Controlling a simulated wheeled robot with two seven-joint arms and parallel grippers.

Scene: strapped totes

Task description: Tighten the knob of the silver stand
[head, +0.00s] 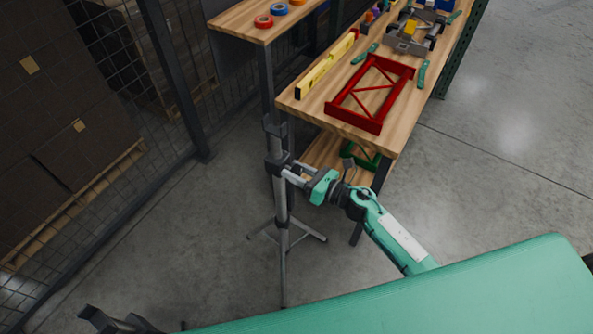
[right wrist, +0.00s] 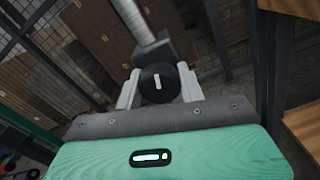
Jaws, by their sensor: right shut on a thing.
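The silver stand (head: 281,205) is upright on the floor on spread legs, left of the wooden workbench in the head view. Its pole also shows in the right wrist view (right wrist: 133,20). The stand's knob (right wrist: 158,83) is round and black with a pale bar mark on its face. My right gripper (right wrist: 158,90) has one finger on each side of the knob and is shut on it. In the head view my right gripper (head: 291,174) reaches the stand's dark collar from the right. A dark part at the bottom left of the head view may be my left gripper; its fingers are unclear.
The workbench (head: 290,101) holds a red frame (head: 372,92), a yellow level (head: 326,66) and several tools. A higher wooden shelf (head: 237,22) carries tape rolls. A mesh fence (head: 165,75) with stacked boxes behind stands left. Floor right of the bench is clear.

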